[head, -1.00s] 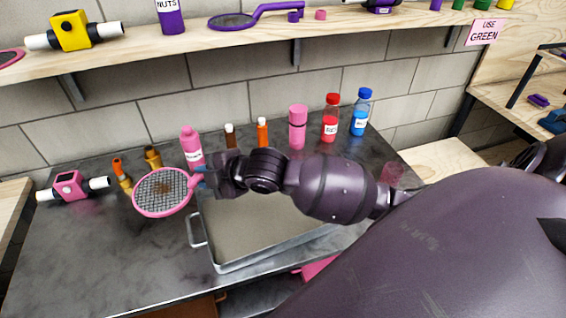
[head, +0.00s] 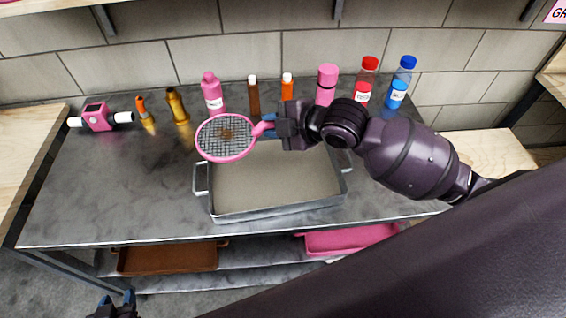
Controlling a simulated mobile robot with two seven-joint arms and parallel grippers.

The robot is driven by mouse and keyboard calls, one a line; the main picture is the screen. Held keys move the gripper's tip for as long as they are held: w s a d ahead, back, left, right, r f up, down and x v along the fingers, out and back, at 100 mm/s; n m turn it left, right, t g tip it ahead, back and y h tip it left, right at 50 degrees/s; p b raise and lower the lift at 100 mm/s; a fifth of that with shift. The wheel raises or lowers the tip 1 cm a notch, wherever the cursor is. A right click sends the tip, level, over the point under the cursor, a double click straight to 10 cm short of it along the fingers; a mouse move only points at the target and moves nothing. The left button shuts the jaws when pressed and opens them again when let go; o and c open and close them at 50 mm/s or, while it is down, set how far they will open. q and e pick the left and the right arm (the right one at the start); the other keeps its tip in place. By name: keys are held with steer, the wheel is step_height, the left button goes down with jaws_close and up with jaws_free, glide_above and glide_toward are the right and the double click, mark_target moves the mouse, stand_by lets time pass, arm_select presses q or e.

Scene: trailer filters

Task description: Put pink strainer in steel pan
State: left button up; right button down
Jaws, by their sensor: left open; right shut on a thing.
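The strainer is over the back left corner of the steel pan (head: 275,180), partly beyond the pan's left edge. The pan is a shallow rectangular tray with side handles, empty where visible, on the dark metal table. My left gripper (head: 118,300) is at the bottom left edge, open and empty, in front of the table.
Several bottles, including a pink one (head: 212,95), a red one (head: 364,80) and a blue one (head: 401,82), line the table's back. A pink-and-white filter (head: 97,117) sits at left. Brown (head: 168,258) and pink (head: 350,238) trays lie on the lower shelf. The table's front left is clear.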

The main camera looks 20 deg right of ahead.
steer(key=shift+a+f+b, duration=0.15)
steer(key=shift+f+b, duration=0.75)
steer(key=shift+f, duration=9.05)
steer(key=c, duration=0.9)
jaws_free()
steer(key=shift+c, duration=0.2)
